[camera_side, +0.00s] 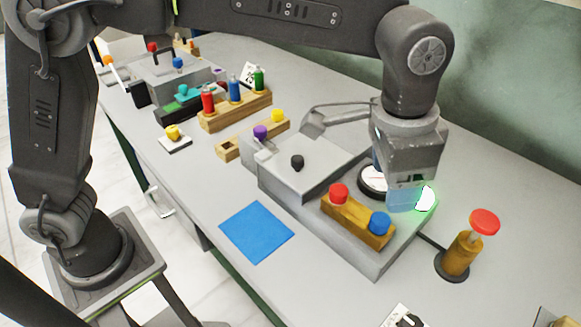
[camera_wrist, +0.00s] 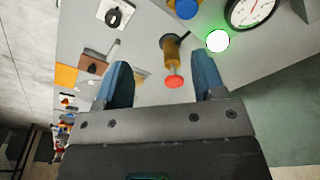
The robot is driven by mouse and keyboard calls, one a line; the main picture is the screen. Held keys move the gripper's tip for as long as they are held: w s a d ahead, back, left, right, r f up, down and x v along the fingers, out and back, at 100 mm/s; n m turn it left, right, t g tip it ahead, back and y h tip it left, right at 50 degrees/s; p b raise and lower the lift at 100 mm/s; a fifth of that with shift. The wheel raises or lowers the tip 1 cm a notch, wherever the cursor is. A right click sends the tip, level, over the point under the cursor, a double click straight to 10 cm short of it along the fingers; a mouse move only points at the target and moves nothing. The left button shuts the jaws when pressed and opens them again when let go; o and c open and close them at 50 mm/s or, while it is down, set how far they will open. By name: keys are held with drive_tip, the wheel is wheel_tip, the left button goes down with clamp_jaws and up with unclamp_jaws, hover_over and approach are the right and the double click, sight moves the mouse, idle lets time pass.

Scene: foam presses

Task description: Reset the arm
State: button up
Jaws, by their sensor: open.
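My gripper (camera_side: 403,204) hangs at the right of the side view, pointing down just above the right end of the grey press (camera_side: 385,262). Its two blue fingers are apart in the wrist view (camera_wrist: 162,78), and nothing is held between them. The fingers partly hide the round white dial (camera_side: 371,179) in the side view; the dial also shows in the wrist view (camera_wrist: 250,9). A lamp (camera_side: 426,198) beside the fingers glows white-green. The wooden block on the press carries a red button (camera_side: 339,193) and a blue button (camera_side: 380,223).
A brass post with a red top (camera_side: 484,221) stands right of the press. A blue mat (camera_side: 257,233) lies in front. Wooden racks with red, blue and green bottles (camera_side: 234,90) stand farther back. A yellow-knobbed piece (camera_side: 173,133) sits on the left of the table.

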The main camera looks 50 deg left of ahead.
drive_tip(key=s+a+r+n+t, duration=0.2)
drive_tip(key=s+a+n, duration=0.15)
drive_tip(key=a, duration=0.85)
drive_tip(key=s+a+r+n+t, duration=0.15)
drive_tip(key=s+a, duration=0.35)
drive_tip(key=a, duration=0.6)
drive_tip(key=s+a+f+n+t, duration=0.1)
drive_tip(key=s+a+f+n, duration=0.2)
drive_tip(key=s+a, duration=0.3)
drive_tip(key=shift+s+f+y, duration=0.4)
drive_tip(key=shift+f, duration=0.1)
